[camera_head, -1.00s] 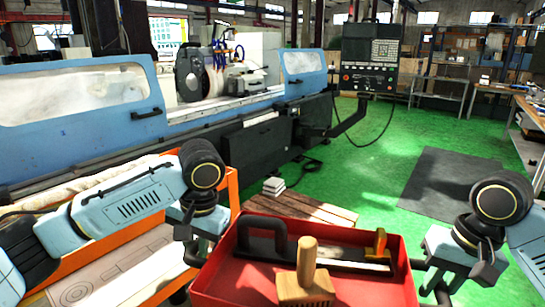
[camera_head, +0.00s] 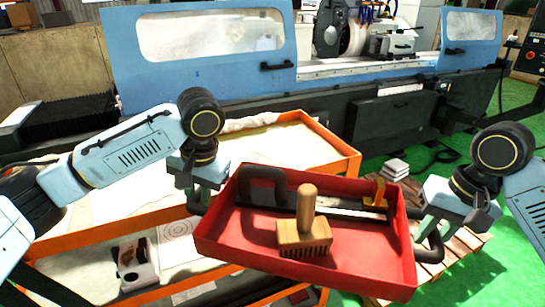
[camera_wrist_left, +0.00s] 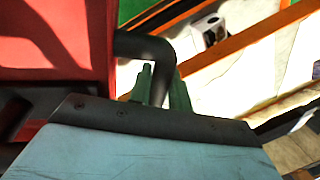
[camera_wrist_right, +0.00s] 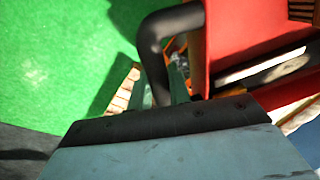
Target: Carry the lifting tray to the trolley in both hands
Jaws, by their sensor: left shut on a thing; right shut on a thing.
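The red lifting tray (camera_head: 345,262) is held in the air between my two grippers in the head view. It is tilted slightly, its right side lower in the picture. It carries a wooden block with an upright handle (camera_head: 304,235), a black-handled tool (camera_head: 264,187) and a small orange-yellow piece (camera_head: 375,195). My left gripper (camera_wrist_left: 160,85) is shut on the black left handle (camera_wrist_left: 150,48) of the tray. My right gripper (camera_wrist_right: 165,92) is shut on the black right handle (camera_wrist_right: 152,45). The orange-framed trolley (camera_head: 345,164) stands behind and left of the tray, with a pale cloth-like top.
The blue grinder (camera_head: 200,85) stands behind the trolley. A wooden pallet (camera_head: 455,250) with a small white stack (camera_head: 396,168) lies on the green floor at right. The trolley's lower shelf holds a white box-like item (camera_head: 138,265) and papers. Free floor (camera_head: 510,265) shows at right.

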